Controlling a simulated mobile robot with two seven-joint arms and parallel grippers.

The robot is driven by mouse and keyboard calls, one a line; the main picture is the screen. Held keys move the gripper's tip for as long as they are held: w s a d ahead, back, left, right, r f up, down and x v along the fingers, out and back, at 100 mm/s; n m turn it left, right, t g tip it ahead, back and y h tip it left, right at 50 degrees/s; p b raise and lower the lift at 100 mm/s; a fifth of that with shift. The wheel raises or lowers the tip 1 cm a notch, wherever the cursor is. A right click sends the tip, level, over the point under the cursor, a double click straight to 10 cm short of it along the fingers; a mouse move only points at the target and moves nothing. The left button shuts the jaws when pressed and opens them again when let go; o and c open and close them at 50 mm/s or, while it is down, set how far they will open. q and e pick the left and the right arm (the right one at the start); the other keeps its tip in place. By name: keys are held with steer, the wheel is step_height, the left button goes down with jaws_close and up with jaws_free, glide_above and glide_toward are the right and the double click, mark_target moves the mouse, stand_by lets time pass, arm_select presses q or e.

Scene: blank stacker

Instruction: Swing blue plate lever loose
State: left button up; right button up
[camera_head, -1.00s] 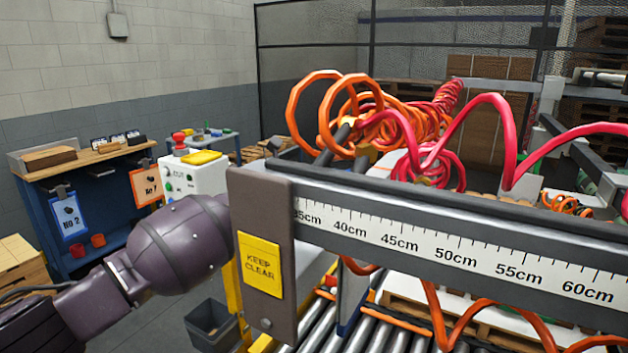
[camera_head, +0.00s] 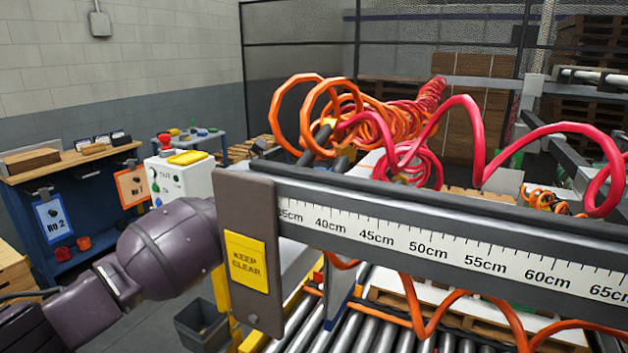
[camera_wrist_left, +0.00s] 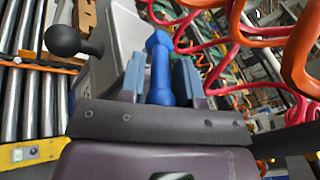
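A blue lever (camera_wrist_left: 160,72) with a rounded end shows in the left wrist view, lying lengthwise between the two grey-blue fingers of my left gripper (camera_wrist_left: 160,76). In the head view my left arm comes in from the left and ends behind the beam's end plate, which hides the gripper and lever. I see no blue plate that I can name for sure. My right gripper is in neither view.
A grey beam with a centimetre scale (camera_head: 430,247) and a "KEEP CLEAR" plate (camera_head: 247,262) crosses in front. Orange and red coiled hoses (camera_head: 385,125) hang above and below it. A black ball knob (camera_wrist_left: 62,40) is left of the lever. Rollers (camera_wrist_left: 40,110) lie beyond.

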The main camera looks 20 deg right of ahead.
arm_select(q)
steer(key=v, duration=1)
steer(key=shift+a+p, duration=0.4)
steer(key=shift+c, duration=0.3)
